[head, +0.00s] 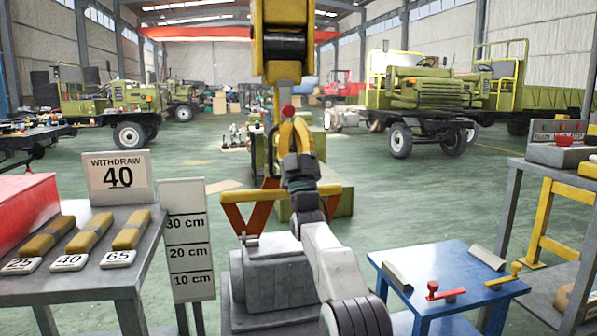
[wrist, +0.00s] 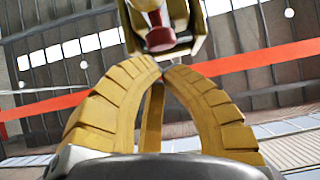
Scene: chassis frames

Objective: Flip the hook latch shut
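A yellow hook block (head: 283,68) with a dark sheave hangs from above at the top centre of the head view. A small red part (head: 288,110) shows under it. In the wrist view the yellow block (wrist: 186,12) is overhead, with a red part (wrist: 158,38) at its underside. My gripper (head: 289,121) points up below the block, close under the red part. In the wrist view its yellow ridged fingers (wrist: 161,69) curve in and their tips meet, with nothing visible held between them. I cannot make out the hook's latch or its position; my arm and fingers cover that area.
A grey table (head: 70,285) with weights is at left.

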